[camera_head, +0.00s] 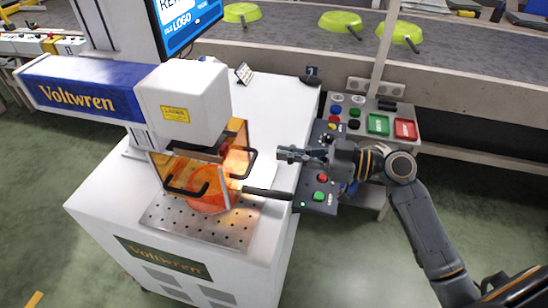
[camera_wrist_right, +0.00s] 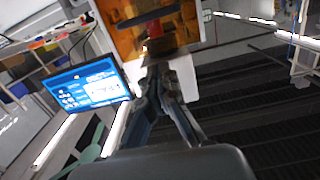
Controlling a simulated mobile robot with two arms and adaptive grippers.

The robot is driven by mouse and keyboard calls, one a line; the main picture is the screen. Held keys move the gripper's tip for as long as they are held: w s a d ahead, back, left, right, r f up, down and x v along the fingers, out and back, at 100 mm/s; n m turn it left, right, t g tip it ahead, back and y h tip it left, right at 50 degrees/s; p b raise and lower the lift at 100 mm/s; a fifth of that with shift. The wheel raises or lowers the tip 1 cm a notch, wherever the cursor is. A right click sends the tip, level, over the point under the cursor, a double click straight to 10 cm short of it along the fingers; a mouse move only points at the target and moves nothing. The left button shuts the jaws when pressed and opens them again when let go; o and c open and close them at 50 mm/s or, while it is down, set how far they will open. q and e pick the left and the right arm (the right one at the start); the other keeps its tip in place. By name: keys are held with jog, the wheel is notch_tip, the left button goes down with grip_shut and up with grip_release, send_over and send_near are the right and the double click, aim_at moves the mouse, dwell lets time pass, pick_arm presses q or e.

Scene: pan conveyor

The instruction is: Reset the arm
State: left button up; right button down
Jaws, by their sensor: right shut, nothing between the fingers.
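My right gripper (camera_head: 293,154) is shut and empty, held above the right edge of the white machine cabinet, just right of the orange guard. My right arm comes in from the lower right. In the right wrist view the gripper fingers (camera_wrist_right: 160,88) also show, closed together. A pan sits on the perforated metal plate (camera_head: 160,225) under the laser head, seen through the orange guard (camera_head: 237,160). Its dark handle (camera_head: 268,194) sticks out to the right, below my gripper. My left gripper is not in view.
The laser machine (camera_head: 95,88) stands at the left with a monitor (camera_head: 185,22). A control panel (camera_head: 318,187) with buttons lies beneath my right wrist, and another button box (camera_head: 376,122) is behind it. Green pans (camera_head: 340,22) lie on the conveyor (camera_head: 290,45) at the back.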

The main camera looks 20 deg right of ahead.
jog(key=s+a+f+m+g+h+b, duration=0.1)
jog(key=s+f+m+g+h, duration=0.15)
jog(key=s+f, duration=0.55)
jog(key=s+a+f+m+g+h, duration=0.15)
jog(key=s+f+h, duration=0.25)
jog(key=f, duration=0.7)
jog(key=s+d+f+m+g+h, duration=0.25)
jog(key=s+f+m+h, duration=0.35)
jog(key=s, duration=0.4)
notch_tip(320, 180, down, 24)
jog(key=s+d+n+g+h+p, duration=0.1)
jog(key=s+h+p, duration=0.1)
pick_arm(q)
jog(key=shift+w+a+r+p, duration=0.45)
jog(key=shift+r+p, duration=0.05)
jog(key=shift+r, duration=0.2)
pick_arm(e)
jog(key=s+d+f+g, duration=0.1)
jog(key=s+d+f, duration=0.2)
jog(key=s+f, duration=1.1)
jog(key=s, duration=0.2)
jog(key=shift+s+d+f, duration=0.15)
jog(key=shift+s+f, duration=0.15)
